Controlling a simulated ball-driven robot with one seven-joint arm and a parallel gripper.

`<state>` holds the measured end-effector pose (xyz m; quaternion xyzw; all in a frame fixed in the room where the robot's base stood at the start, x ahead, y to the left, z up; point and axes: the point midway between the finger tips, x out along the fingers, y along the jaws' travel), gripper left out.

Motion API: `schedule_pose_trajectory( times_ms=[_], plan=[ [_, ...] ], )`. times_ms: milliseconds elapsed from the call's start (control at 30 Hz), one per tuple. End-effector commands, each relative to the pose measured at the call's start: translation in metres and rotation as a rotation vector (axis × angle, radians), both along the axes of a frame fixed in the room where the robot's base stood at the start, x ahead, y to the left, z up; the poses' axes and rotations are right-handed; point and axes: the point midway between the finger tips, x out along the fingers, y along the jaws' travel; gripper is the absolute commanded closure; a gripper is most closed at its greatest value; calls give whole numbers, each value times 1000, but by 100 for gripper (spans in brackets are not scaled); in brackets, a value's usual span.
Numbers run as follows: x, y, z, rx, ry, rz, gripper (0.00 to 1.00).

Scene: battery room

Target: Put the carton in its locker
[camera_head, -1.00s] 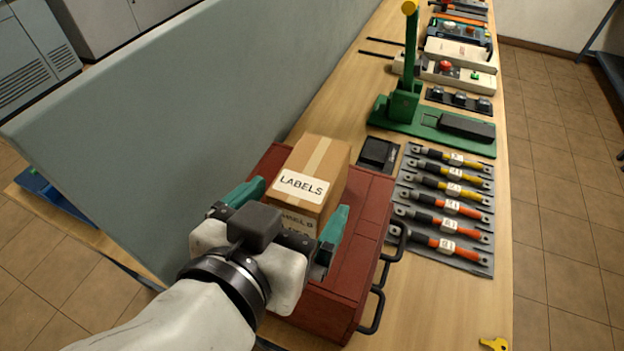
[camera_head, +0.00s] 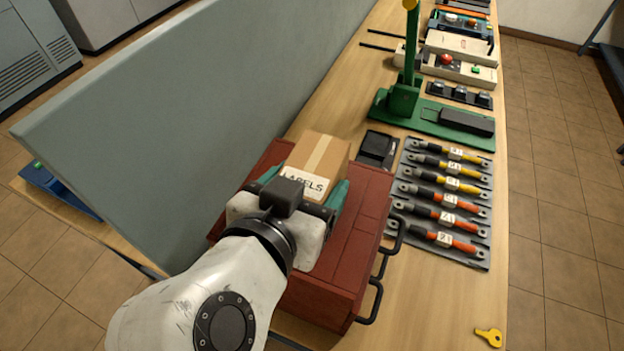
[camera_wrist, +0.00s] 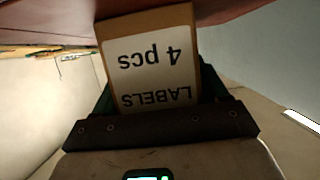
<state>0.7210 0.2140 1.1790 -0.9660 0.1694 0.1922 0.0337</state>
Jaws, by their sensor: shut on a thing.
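The brown cardboard carton (camera_head: 322,152) has a pale tape strip and a white "LABELS" label. My gripper (camera_head: 304,188) is shut on it, with teal fingers on its two sides. In the wrist view the carton (camera_wrist: 148,22) shows upside down with "LABELS" and "4 pcs" on its near face, between the fingers of my gripper (camera_wrist: 155,92). In the head view the carton is over a dark red box with black handles (camera_head: 345,240); I cannot tell whether it touches that box. My wrist hides the carton's lower part. No opening into a locker is visible.
A grey-green panel (camera_head: 190,110) stands close along the left. A small black device (camera_head: 377,149), a grey tray of cable links (camera_head: 450,235) and a green lever stand (camera_head: 405,98) lie behind and right. A yellow key (camera_head: 489,337) is near the front edge.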

Motion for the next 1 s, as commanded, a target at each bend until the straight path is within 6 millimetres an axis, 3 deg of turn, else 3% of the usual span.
schedule_pose_trajectory(
  times_ms=[333,667,900,1000],
  plan=[
    [0,0,1,1,-1,1,73],
    [0,0,9,1,-3,0,73],
    [0,0,39,1,-3,-1,73],
    [-16,-4,59,2,-3,1,73]
  ],
)
